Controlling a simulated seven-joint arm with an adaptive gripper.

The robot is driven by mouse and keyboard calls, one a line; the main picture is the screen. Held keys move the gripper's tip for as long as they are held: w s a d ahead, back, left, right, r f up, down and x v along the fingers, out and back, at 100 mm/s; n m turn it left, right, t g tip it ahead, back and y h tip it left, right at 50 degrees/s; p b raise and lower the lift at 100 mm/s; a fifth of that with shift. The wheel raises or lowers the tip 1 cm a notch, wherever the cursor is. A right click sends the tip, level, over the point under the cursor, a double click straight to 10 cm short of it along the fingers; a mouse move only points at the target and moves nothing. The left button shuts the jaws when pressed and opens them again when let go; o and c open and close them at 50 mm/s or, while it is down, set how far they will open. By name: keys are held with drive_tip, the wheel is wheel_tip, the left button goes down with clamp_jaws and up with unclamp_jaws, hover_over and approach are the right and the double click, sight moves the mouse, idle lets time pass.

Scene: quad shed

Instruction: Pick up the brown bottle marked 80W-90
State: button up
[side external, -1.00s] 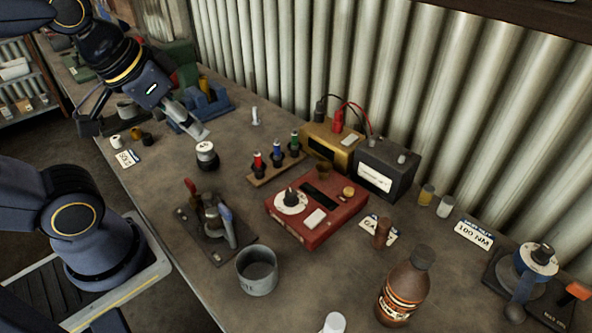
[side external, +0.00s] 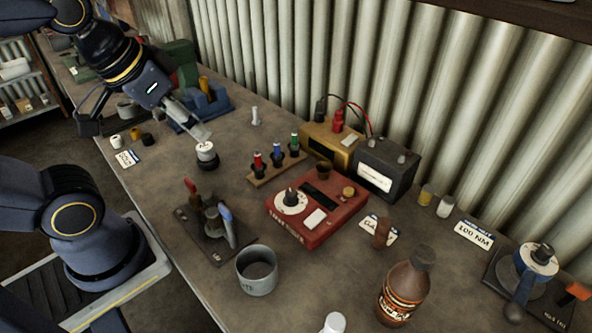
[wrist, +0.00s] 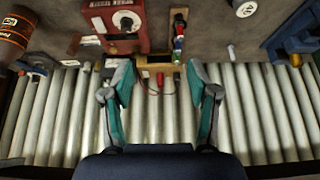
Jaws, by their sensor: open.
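The brown bottle (side external: 403,290) stands upright at the front right of the bench in the side view. It has a dark cap and an orange, white and dark label; I cannot read its marking. A brown container with an orange label (wrist: 12,38), likely the same bottle, is cut off at the upper left of the wrist view. My gripper (side external: 146,128) is open and empty above the far left part of the bench, well away from the bottle. In the wrist view its teal-padded fingers (wrist: 160,78) are spread apart with nothing held between them.
A grey mug (side external: 257,270) and a white-capped item (side external: 334,323) stand left of the bottle. A red tester (side external: 316,208), a dark battery (side external: 384,168) and a clamp stand (side external: 207,225) occupy the middle. A blue-and-white dial tool (side external: 537,262) lies right. Corrugated wall (side external: 460,110) bounds the back.

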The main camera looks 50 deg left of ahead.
drive_tip(key=w+d+r+g, duration=0.1)
drive_tip(key=w+d+r, duration=0.15)
drive_tip(key=r, duration=0.45)
drive_tip(key=w+d+r, duration=0.2)
drive_tip(key=w+r, duration=0.1)
drive_tip(key=r, duration=0.3)
drive_tip(key=w+d+r+m+g, duration=0.2)
drive_tip(key=w+d+r, duration=0.25)
drive_tip(key=d, duration=0.35)
drive_tip(key=m+g, duration=0.3)
drive_tip(key=m, duration=0.3)
hover_over(425, 253)
wheel_tip(425, 253, down, 10)
wheel_tip(425, 253, down, 11)
drive_tip(key=shift+a+r, duration=0.1)
drive_tip(key=shift+f, duration=2.85)
